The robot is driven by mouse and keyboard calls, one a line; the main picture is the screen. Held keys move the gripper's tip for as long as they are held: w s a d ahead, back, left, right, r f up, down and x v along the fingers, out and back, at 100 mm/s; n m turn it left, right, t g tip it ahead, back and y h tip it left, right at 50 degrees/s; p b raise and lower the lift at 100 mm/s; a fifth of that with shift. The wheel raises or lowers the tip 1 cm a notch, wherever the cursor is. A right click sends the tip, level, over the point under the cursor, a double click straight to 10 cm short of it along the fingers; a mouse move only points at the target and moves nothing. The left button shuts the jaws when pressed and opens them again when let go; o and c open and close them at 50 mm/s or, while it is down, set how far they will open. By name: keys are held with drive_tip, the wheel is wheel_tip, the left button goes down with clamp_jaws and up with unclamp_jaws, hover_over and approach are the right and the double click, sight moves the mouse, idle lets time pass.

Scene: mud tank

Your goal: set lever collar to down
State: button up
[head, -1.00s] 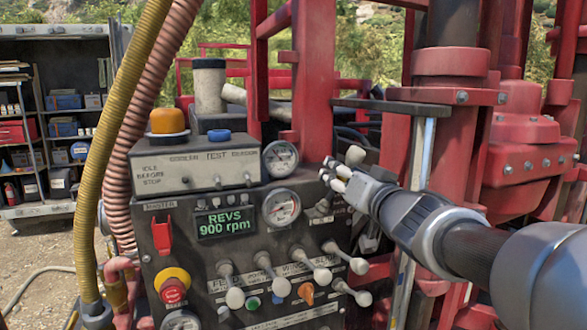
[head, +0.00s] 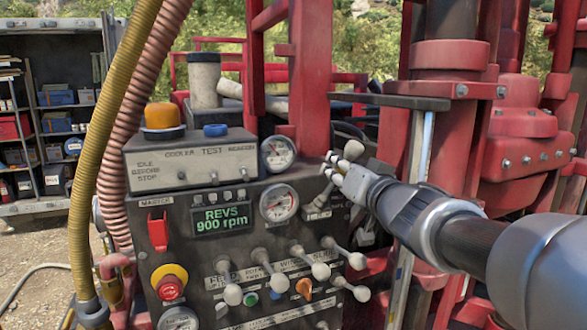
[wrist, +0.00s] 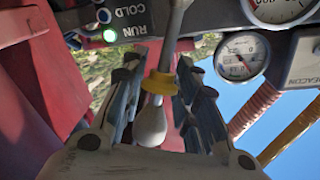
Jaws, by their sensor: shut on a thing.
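A yellow collar (wrist: 160,83) sits around the grey shaft of a lever in the wrist view. The lever's pale rounded knob (wrist: 150,126) lies between the fingers, nearer my palm. My gripper (wrist: 160,97) is shut on the collar, with one finger on each side of the lever. In the head view my gripper (head: 338,170) is at the upper right of the control panel. The lever's knob (head: 353,150) shows just above the fingers and its shaft (head: 324,197) runs down to the panel. The collar is hidden there by the fingers.
The control panel (head: 183,240) has a row of several white-knobbed levers (head: 262,283) below my gripper. A gauge (head: 279,202) and a screen reading 900 rpm (head: 222,218) are left of it. Red machine columns (head: 452,110) stand close on the right.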

clamp_jaws()
drive_tip(key=shift+w+f, duration=0.1)
drive_tip(key=shift+w+a+f+b, duration=0.2)
drive_tip(key=shift+a+f+b, duration=0.1)
drive_tip(key=shift+f, duration=0.45)
drive_tip(key=shift+o, duration=1.6)
unclamp_jaws()
drive_tip(key=o, duration=0.4)
drive_tip(key=shift+s+r, duration=0.1)
drive_tip(key=shift+s, duration=0.15)
drive_tip(key=shift+o, duration=0.9)
drive_tip(key=shift+w, duration=0.15)
